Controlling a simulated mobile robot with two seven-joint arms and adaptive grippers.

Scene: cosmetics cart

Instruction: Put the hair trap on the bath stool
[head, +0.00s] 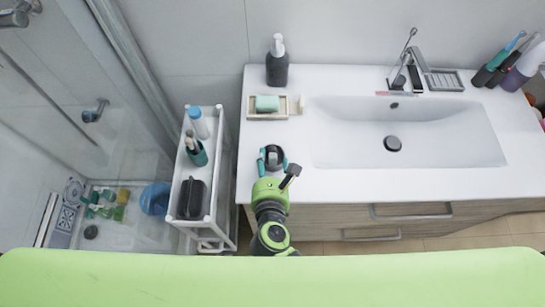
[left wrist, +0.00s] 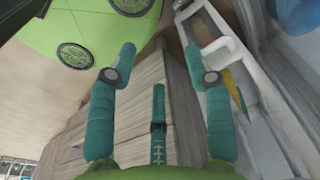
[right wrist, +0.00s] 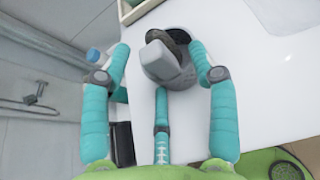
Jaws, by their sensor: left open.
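My right gripper (head: 271,154) is over the counter, left of the basin. In the right wrist view its fingers (right wrist: 158,48) stand on either side of a grey rounded object (right wrist: 168,65) with a block-like top. A gap shows at the left finger; the right finger is very close to it, and I cannot tell whether they touch. This object may be the hair trap, but I cannot be sure. My left gripper (left wrist: 165,65) is open and empty, low beside the white cart, and out of the head view. I cannot make out a bath stool.
The white cart (head: 222,170) holds bottles and a dark caddy (head: 191,198). A soap dish (head: 252,115) and dark pump bottle (head: 277,62) stand behind my right gripper. The sink (head: 440,135) lies to its right. A blue basin (head: 155,199) is on the shower floor.

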